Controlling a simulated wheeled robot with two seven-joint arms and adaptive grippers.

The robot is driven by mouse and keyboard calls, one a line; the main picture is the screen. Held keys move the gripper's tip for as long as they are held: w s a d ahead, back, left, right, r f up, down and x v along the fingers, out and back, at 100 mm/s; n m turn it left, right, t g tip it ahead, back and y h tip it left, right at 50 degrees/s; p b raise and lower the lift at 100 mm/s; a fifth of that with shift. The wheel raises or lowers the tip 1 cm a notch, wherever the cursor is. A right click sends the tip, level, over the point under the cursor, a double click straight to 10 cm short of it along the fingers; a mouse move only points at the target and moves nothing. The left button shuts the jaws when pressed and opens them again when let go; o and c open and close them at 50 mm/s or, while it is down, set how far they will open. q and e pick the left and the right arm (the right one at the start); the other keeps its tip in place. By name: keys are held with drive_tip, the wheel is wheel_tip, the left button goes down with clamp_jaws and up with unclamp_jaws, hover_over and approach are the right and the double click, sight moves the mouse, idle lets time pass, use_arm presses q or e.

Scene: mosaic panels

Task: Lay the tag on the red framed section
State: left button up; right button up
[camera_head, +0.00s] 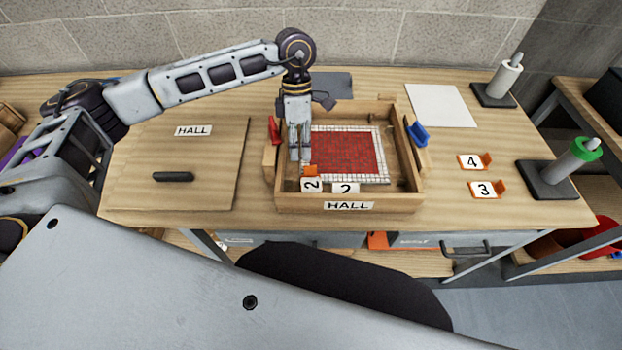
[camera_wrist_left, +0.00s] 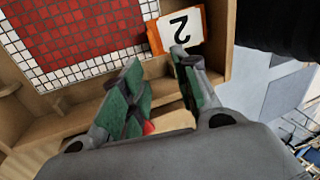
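The mosaic panel (camera_head: 348,152) has a red field with a white tile border and lies in a wooden tray (camera_head: 404,202) labelled HALL. An orange tag with a white face marked 2 (camera_head: 311,184) is at the tray's front left, beside the panel's corner. It also shows in the left wrist view (camera_wrist_left: 183,28). My left gripper (camera_head: 299,158) points down just above the tag. In the left wrist view its fingers (camera_wrist_left: 158,58) are apart, with the tag's orange part just beyond the tips. Whether a fingertip touches the tag is unclear. My right gripper is out of view.
A second white label 2 (camera_head: 345,189) is at the tray's front. A red clip (camera_head: 274,130) and a blue clip (camera_head: 417,133) sit on its sides. Tags 4 (camera_head: 472,162) and 3 (camera_head: 485,190) lie to the right, near two posts. A HALL board (camera_head: 215,155) lies left.

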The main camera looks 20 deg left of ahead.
sight(304, 163)
use_arm(q)
drive_tip(key=shift+f, duration=0.2)
drive_tip(key=shift+s+d+f, duration=0.1)
drive_tip(key=shift+w+d+p+x, duration=0.1)
drive_tip(key=shift+p+x, duration=0.1)
drive_tip(key=shift+x, duration=0.45)
drive_tip(key=shift+w+d+p+x, duration=0.15)
drive_tip(key=shift+p+x, duration=0.1)
drive_tip(key=shift+x, duration=0.4)
drive_tip(key=shift+w+d+p+x, duration=0.1)
drive_tip(key=shift+p+x, duration=0.1)
drive_tip(key=shift+x, duration=0.4)
drive_tip(key=shift+s+f, duration=0.15)
drive_tip(key=shift+f, duration=0.5)
drive_tip(key=shift+c, duration=0.4)
clamp_jaws()
